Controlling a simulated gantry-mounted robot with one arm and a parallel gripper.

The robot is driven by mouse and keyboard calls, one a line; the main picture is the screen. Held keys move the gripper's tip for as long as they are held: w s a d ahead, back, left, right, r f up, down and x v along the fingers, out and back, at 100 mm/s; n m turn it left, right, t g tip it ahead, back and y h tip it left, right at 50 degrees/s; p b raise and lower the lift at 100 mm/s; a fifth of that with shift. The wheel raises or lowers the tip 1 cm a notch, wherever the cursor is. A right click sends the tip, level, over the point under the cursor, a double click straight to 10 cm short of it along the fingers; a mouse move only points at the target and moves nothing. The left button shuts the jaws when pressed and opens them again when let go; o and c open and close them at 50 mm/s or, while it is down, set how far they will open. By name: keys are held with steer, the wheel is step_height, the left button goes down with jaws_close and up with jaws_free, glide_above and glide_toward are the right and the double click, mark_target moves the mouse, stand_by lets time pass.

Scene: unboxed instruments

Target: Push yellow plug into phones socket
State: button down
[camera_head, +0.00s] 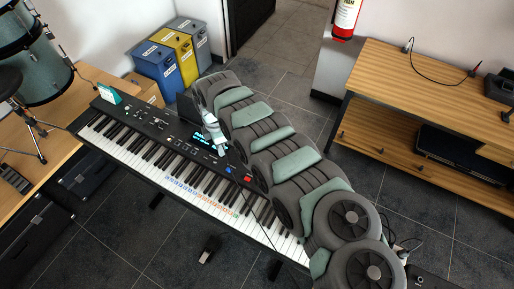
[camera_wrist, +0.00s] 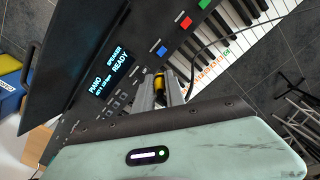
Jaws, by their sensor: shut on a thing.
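The yellow plug (camera_wrist: 159,86) shows in the wrist view, upright between the two grey fingers of my gripper (camera_wrist: 159,93), which is shut on it. In the head view my gripper (camera_head: 221,150) is over the control panel of the black keyboard (camera_head: 165,132), right of its lit display; the plug is too small to make out there. A black cable (camera_wrist: 193,68) curves from beside the fingers across the keys. I cannot make out the phones socket in either view; the fingers and gripper body hide part of the panel. I cannot tell whether the plug touches the panel.
The display (camera_wrist: 110,70) reads "PIANO", "SPEAKER" and "READY". Blue, red and green buttons (camera_wrist: 185,22) lie near the fingers. A dark upright panel (camera_wrist: 75,45) stands behind the display. Bins (camera_head: 160,65) stand behind the keyboard, and a wooden shelf (camera_head: 430,85) is at right.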

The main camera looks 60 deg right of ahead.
steer(key=s+d+f+n+p, duration=0.1)
steer(key=s+d+f+n, duration=0.2)
steer(key=s, duration=0.4)
steer(key=s+d+f+n+p, duration=0.1)
steer(key=s+d+f, duration=0.1)
steer(key=s+d, duration=0.35)
steer(key=f+b, duration=0.5)
steer(key=shift+s+a+f, duration=0.15)
steer(key=shift+s+f, duration=0.05)
steer(key=shift+s, duration=0.1)
steer(key=shift+r+p, duration=0.1)
steer(key=shift+p, duration=0.4)
stand_by(1.1)
steer(key=shift+f+b, duration=0.85)
steer(key=shift+f, duration=0.35)
stand_by(0.4)
steer(key=c, duration=1.3)
jaws_free()
steer(key=shift+r, duration=0.15)
